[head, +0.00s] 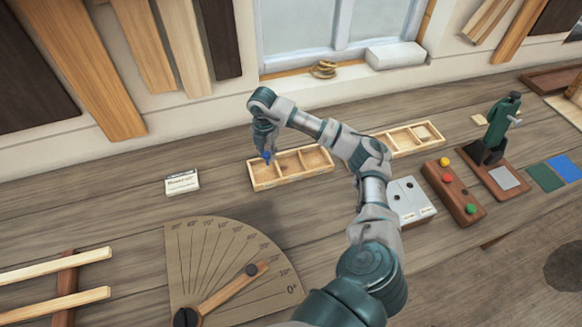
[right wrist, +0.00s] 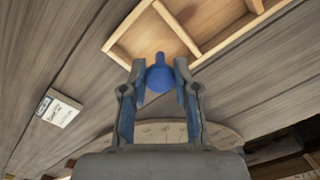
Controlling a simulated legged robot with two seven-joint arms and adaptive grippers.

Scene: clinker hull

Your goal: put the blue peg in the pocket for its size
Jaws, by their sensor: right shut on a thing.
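My right gripper (head: 266,150) is shut on the blue peg (head: 267,157) and points down over the leftmost pocket of a wooden pocket tray (head: 280,183). In the right wrist view the blue peg (right wrist: 158,76) sits between the two fingers, its round end towards the camera and its narrower shaft over a pocket. The peg looks above the tray floor; I cannot tell its exact height. The pockets differ in size. More pockets (head: 408,150) show right of my arm, one with a pale block; my arm hides the stretch between. My left gripper is out of view.
A white label card (head: 182,182) lies left of the tray. A protractor board (head: 225,260) is in front. Right of my arm are a grey switch box (head: 412,202), a button box (head: 453,190) and a green clamp stand (head: 497,130). The bench left of the card is clear.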

